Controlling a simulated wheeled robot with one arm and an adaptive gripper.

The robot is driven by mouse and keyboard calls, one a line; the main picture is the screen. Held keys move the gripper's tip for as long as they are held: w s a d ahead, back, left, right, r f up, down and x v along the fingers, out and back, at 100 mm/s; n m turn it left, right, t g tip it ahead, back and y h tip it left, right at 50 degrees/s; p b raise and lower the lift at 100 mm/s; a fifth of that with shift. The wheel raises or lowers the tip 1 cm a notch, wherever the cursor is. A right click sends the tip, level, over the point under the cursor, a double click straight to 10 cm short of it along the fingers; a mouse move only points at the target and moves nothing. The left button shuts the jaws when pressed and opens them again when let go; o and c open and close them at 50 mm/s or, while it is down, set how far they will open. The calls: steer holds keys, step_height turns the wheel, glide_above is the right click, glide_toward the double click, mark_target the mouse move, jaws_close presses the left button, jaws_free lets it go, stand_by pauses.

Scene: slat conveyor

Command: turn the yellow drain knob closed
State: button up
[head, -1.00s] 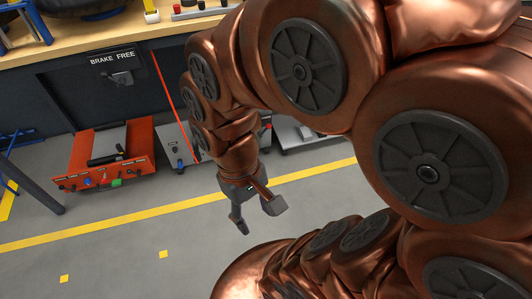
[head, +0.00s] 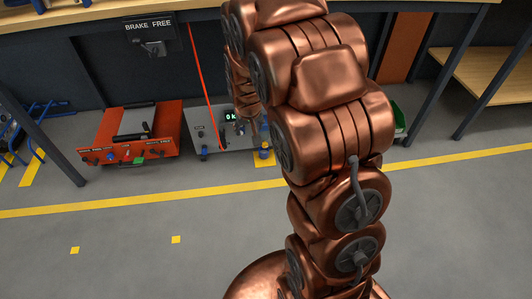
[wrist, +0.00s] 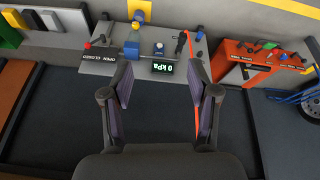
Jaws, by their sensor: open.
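The grey panel unit (head: 205,140) with a lit 0 kPa display (wrist: 162,68) stands on the floor below the bench. In the head view my arm hides part of the unit.
An orange unit (head: 102,134) stands left of the grey one; it is on the right in the wrist view (wrist: 238,64). A red bar (head: 203,75) slants down to the grey unit. A BRAKE FREE lever (head: 150,46) hangs above. The floor in front is clear.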

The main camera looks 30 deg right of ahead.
mark_target(265, 147)
steer(key=w+d+f+t+h+b, duration=0.1)
steer(key=w+d+f+t+b, duration=0.15)
steer(key=w+d+f, duration=0.5)
steer(key=w+d+f+m+t+b, duration=0.1)
steer(key=w+d+f+t+b, duration=0.3)
steer(key=f, duration=0.6)
steer(key=w+d+f+h+b, duration=0.1)
steer(key=w+d+f+b, duration=0.1)
steer(key=w+f, duration=0.65)
steer(key=s+d+f+m+t+h+b, duration=0.2)
steer(key=f+t+b, duration=0.15)
steer(key=f, duration=0.65)
steer(key=s+d+f+m+t+h+b, duration=0.1)
steer(key=d+f+t+b, duration=0.3)
steer(key=f, duration=0.7)
steer(key=shift+g, duration=0.7)
steer(key=w+b, duration=0.2)
steer(key=w, duration=0.1)
steer(key=w+b, duration=0.1)
steer(key=w, duration=0.1)
steer(key=shift+d+r, duration=0.1)
steer(key=shift+d, duration=0.15)
steer(key=shift+b+x, duration=0.55)
steer(key=shift+x, duration=0.35)
steer(key=shift+r, duration=0.15)
jaws_close()
